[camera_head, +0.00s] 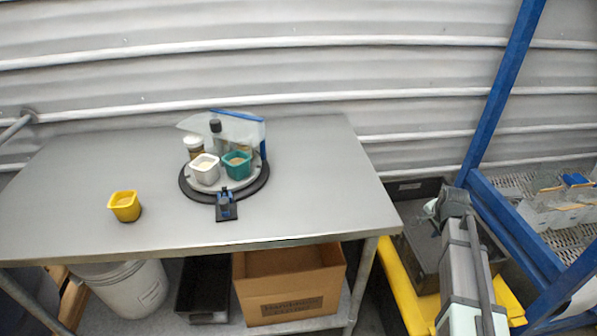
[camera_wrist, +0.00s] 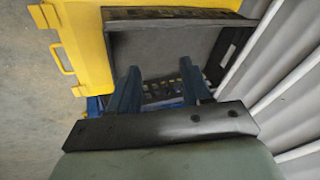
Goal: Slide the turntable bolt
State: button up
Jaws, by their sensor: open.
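The turntable (camera_head: 264,180) is a round grey plate on a dark base, standing on the steel table. The bolt (camera_head: 226,204), a small blue and black piece on a dark mount, sits at the turntable's front edge. A white cup (camera_head: 205,168), a teal cup (camera_head: 237,164) and bottles stand on the turntable. My gripper shows in the wrist view (camera_wrist: 157,92) with its two blue fingers apart and nothing between them. It is right of the table, away from the bolt, over a dark bin. The bolt is not in the wrist view.
A yellow cup (camera_head: 125,206) stands on the table (camera_head: 314,205) left of the turntable. The table's front is clear. A blue frame (camera_head: 514,229) rises at the right, by a yellow cart (camera_wrist: 80,40) and dark bin (camera_wrist: 180,19). A cardboard box (camera_head: 289,284) sits below the table.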

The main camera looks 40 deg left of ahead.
jog(key=w+a+r+t+y, duration=0.1)
jog(key=a+r, duration=0.4)
jog(key=r, duration=0.3)
jog(key=w+a+r+t, duration=0.1)
jog(key=w+a+r, duration=0.1)
jog(key=a+r, duration=0.4)
jog(key=s+a+r+y, duration=0.15)
jog(key=a+r, duration=0.35)
jog(key=r, duration=0.5)
jog(key=s+a+r+m+t+y, duration=0.1)
jog(key=s+a+r, duration=0.3)
jog(key=r, duration=0.5)
jog(key=s+a+r+y, duration=0.1)
jog(key=a+r, duration=0.5)
jog(key=r, duration=0.4)
jog(key=n+g+h, duration=0.6)
jog(key=n+g, duration=0.1)
jog(key=n, duration=1)
send_over(223, 200)
jog(key=w+a, duration=0.1)
jog(key=a, duration=0.1)
jog(key=f, duration=2)
jog(key=shift+w+d+f, duration=0.2)
jog(key=shift+d+f, duration=0.05)
jog(key=shift+s+d, duration=0.7)
jog(key=shift+d, duration=0.15)
jog(key=shift+d+f, duration=0.1)
jog(key=shift+f, duration=2.45)
jog(key=shift+c, duration=0.5)
